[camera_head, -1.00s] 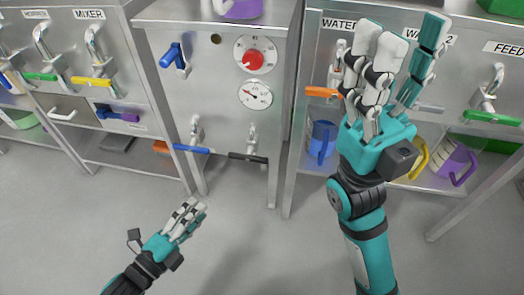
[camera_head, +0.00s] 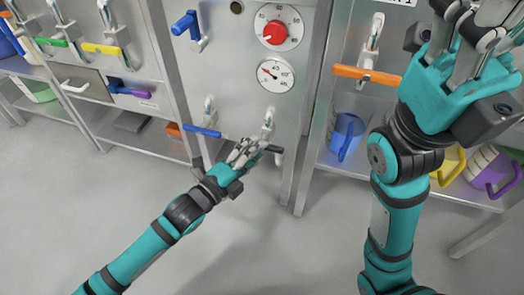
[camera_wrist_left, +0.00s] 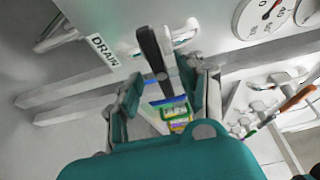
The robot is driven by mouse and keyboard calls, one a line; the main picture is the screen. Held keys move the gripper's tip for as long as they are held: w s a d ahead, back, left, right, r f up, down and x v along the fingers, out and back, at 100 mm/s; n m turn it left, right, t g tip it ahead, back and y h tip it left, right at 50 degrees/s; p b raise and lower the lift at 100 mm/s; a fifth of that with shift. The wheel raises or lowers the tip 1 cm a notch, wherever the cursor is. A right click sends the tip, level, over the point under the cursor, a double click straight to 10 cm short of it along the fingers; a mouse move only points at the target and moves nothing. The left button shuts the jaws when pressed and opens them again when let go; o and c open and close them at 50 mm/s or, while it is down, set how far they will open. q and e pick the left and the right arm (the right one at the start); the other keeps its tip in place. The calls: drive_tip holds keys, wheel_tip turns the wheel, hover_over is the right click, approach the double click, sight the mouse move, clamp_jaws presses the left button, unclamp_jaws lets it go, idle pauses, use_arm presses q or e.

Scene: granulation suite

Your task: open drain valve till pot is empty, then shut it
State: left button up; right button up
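The drain valve has a black lever (camera_head: 272,148) low on the front of the grey cabinet, with a silver tap body (camera_head: 268,122) above it. My left gripper (camera_head: 247,150) is at the left end of this lever. In the left wrist view, the black lever (camera_wrist_left: 152,52) stands in the gap between my left gripper's (camera_wrist_left: 165,85) spread fingers, beside a DRAIN label (camera_wrist_left: 103,47). The fingers do not look closed on it; contact is unclear. My right gripper (camera_head: 475,40) is raised at the upper right, fingers apart and partly cut off. The pot's inside is not in view.
A blue lever (camera_head: 202,131) is just left of the black one. A red knob dial (camera_head: 277,28) and a gauge (camera_head: 275,74) sit above. An orange lever (camera_head: 367,76) and a blue jug (camera_head: 346,136) are to the right. The floor in front is clear.

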use_arm(q)
drive_tip(key=shift+b+x, duration=0.45)
drive_tip(key=shift+x, duration=1.05)
drive_tip(key=shift+c, duration=0.3)
clamp_jaws()
